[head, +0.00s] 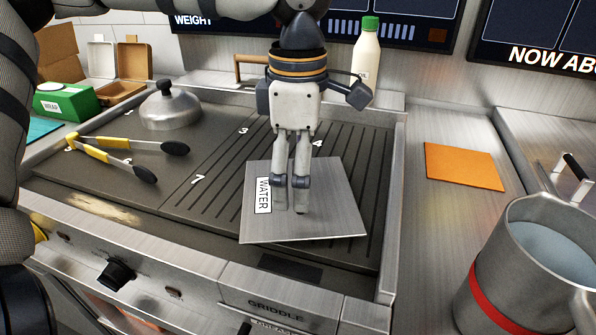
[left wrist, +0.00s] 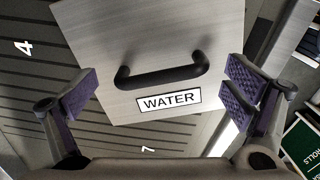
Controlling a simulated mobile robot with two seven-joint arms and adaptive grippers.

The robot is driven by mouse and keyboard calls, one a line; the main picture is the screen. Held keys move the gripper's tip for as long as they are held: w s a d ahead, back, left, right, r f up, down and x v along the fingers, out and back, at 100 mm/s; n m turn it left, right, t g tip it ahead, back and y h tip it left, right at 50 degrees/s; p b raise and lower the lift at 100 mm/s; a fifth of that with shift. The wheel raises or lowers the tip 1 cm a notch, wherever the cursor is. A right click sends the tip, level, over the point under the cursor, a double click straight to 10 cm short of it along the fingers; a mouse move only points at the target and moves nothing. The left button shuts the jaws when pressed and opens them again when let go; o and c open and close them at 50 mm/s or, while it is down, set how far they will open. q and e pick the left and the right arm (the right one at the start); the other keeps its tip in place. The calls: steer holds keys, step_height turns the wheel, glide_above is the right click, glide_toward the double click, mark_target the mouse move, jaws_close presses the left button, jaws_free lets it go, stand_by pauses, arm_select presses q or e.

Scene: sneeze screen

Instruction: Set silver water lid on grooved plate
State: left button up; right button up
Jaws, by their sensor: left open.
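The silver water lid (head: 335,195) is a flat square metal sheet with a white WATER label. It lies on the front part of the dark grooved plate (head: 222,172), turned a little; I cannot tell if it lies fully flat. Its black bar handle (left wrist: 162,74) shows in the left wrist view but is hidden behind my fingers in the head view. My left gripper (head: 291,203) points down over the lid. In the left wrist view its fingers are spread wide to either side of the handle, apart from it and empty. My right gripper is not in view.
A domed metal lid (head: 171,108) and yellow-handled tongs (head: 118,150) are on the smooth griddle to the left. A green-capped bottle (head: 366,52) stands behind. An orange sheet (head: 463,166) and a metal water pot (head: 525,270) are at right. Green and brown boxes sit back left.

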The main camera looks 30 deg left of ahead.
arm_select(q)
step_height(320, 180, up, 12)
steer(key=shift+f, duration=0.15)
stand_by(0.3)
